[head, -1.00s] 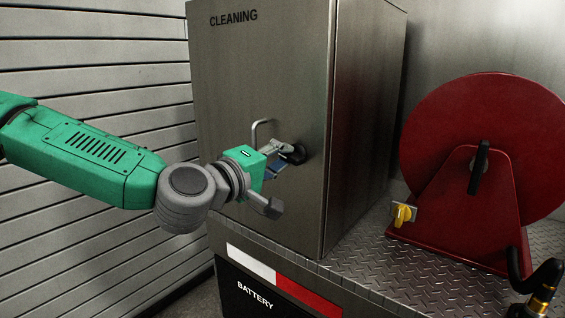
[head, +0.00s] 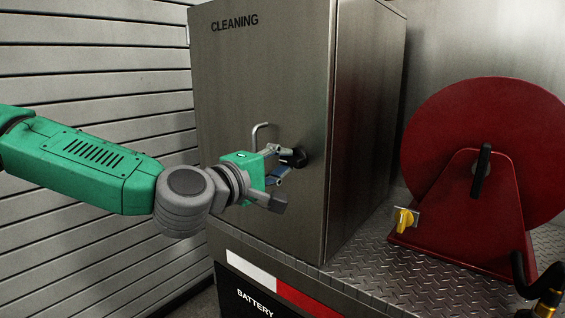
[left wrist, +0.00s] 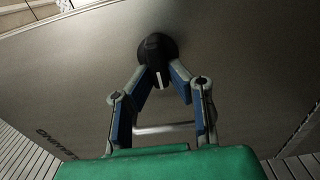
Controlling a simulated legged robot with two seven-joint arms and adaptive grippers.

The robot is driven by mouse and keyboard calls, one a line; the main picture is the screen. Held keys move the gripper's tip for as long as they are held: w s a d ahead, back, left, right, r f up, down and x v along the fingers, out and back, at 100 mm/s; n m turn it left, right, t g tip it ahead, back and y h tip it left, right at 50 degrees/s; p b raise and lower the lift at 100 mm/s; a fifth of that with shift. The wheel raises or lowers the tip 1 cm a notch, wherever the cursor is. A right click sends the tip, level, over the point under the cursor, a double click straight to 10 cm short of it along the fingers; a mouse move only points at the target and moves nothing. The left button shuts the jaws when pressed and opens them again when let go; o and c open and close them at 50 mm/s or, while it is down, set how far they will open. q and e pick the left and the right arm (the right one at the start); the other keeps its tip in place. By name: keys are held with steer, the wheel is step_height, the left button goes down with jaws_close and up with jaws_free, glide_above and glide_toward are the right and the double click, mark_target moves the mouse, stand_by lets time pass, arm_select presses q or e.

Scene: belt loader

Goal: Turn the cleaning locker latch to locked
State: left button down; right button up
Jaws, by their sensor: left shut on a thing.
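The cleaning locker (head: 262,75) is a grey metal cabinet marked CLEANING. Its latch is a black round knob (head: 298,157) near the right edge of the door. The knob also shows in the left wrist view (left wrist: 157,48), with a white mark on it. My left gripper (head: 288,166) is shut on the knob, its two fingers on either side of it; the fingers also show in the left wrist view (left wrist: 160,76). The fingers partly hide the knob in the head view. I cannot read any locked or unlocked marking. My right gripper is not in view.
A bar handle (head: 260,130) is on the door just left of my gripper. A slatted wall (head: 95,55) is behind my arm.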

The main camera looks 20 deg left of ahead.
arm_select(q)
steer(key=c, duration=1.7)
jaws_free()
steer(key=shift+a+f, duration=0.1)
steer(key=shift+f, duration=0.1)
steer(key=shift+o, duration=0.8)
steer(key=shift+w, duration=0.2)
steer(key=shift+s+a, duration=0.1)
steer(key=shift+s, duration=0.3)
steer(key=v, duration=0.6)
steer(key=shift+s+a, duration=0.3)
steer(key=shift+d+f, duration=0.1)
steer(key=shift+f, duration=0.05)
